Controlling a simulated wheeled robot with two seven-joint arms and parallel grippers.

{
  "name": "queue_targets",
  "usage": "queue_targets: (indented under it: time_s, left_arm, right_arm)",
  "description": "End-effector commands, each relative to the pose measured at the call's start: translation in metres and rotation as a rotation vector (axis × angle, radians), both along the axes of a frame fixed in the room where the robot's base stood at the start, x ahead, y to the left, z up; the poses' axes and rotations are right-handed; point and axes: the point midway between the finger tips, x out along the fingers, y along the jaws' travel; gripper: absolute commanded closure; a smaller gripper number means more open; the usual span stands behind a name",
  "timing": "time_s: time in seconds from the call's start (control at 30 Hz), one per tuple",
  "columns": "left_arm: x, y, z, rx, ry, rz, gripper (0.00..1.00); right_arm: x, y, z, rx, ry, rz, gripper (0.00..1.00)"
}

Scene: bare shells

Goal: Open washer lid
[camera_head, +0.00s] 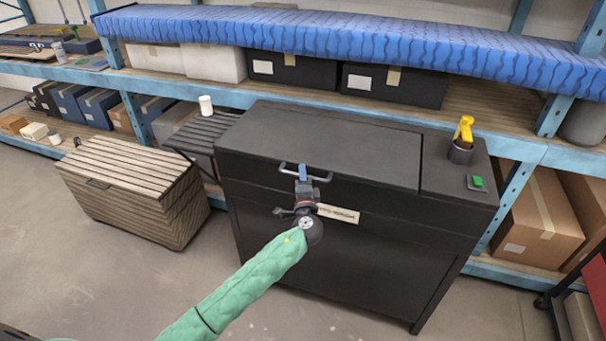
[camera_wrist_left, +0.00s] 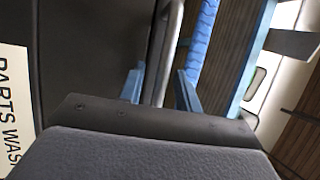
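The parts washer (camera_head: 340,250) is a large black cabinet in the middle of the head view. Its black lid (camera_head: 330,135) lies flat and closed on top. A grey bar handle (camera_head: 284,168) runs along the lid's front edge; the bar also shows in the left wrist view (camera_wrist_left: 172,45). My left gripper (camera_head: 303,170) is at this handle, with its arm in a green sleeve. In the left wrist view its two blue fingers (camera_wrist_left: 161,88) stand apart with the bar between them, and gaps show beside the bar. My right gripper is not in view.
A yellow-handled item in a dark cup (camera_head: 460,153) and a green switch (camera_head: 477,182) sit on the washer's right top. A slatted chest (camera_head: 130,185) stands at left. Blue shelving (camera_head: 510,150) with boxes runs behind. Floor in front is clear.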

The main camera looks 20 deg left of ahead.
Motion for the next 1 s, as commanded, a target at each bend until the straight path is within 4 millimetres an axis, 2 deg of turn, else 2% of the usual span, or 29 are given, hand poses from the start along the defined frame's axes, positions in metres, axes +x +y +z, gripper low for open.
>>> queue_targets:
  time_s: [0.33,0.5,0.8,0.97,1.0]
  left_arm:
    - [0.002,0.001,0.0,0.0,0.001,0.0,0.66]
    - [0.002,0.001,0.0,0.0,0.001,0.0,1.0]
    - [0.002,0.001,0.002,-0.001,0.001,0.0,1.0]
    - [0.004,0.0,0.018,-0.004,-0.001,-0.001,1.0]
    - [0.004,0.0,0.025,-0.002,-0.002,0.0,1.0]
  right_arm:
    - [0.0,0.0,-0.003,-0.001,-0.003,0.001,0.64]
    - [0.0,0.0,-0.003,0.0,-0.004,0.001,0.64]
    - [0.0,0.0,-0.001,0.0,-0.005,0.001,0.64]
    - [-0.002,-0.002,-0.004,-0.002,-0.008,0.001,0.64]
    - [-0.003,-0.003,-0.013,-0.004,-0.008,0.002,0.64]
